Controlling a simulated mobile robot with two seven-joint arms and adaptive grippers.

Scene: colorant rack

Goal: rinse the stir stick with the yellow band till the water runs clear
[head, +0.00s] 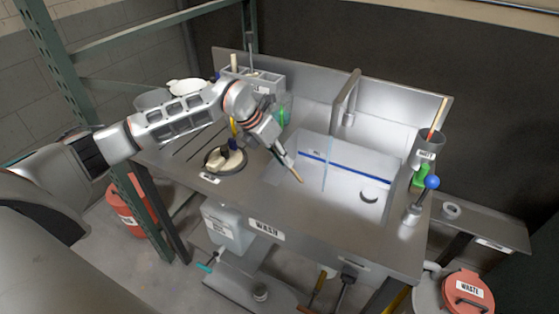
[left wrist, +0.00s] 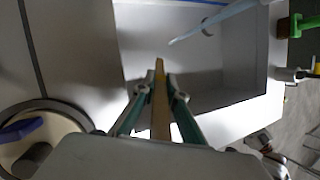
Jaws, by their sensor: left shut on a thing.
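My left gripper (head: 287,160) is shut on a tan wooden stir stick (head: 297,175) and holds it over the left part of the wash basin (head: 345,208). In the left wrist view the stick (left wrist: 160,95) stands out between the fingertips (left wrist: 157,97). I cannot make out a yellow band on it. A thin pale blue water stream (head: 328,165) falls into the basin to the right of the stick, apart from it. It also shows in the left wrist view (left wrist: 212,23). The faucet (head: 350,92) stands behind the basin. My right gripper is not in view.
A grey cup (head: 429,147) with sticks stands at the right rim, near a green object (head: 420,175) and a blue-knobbed lever (head: 432,183). A round pot (head: 226,160) is left of the basin. A rack (head: 262,79) stands behind my left arm.

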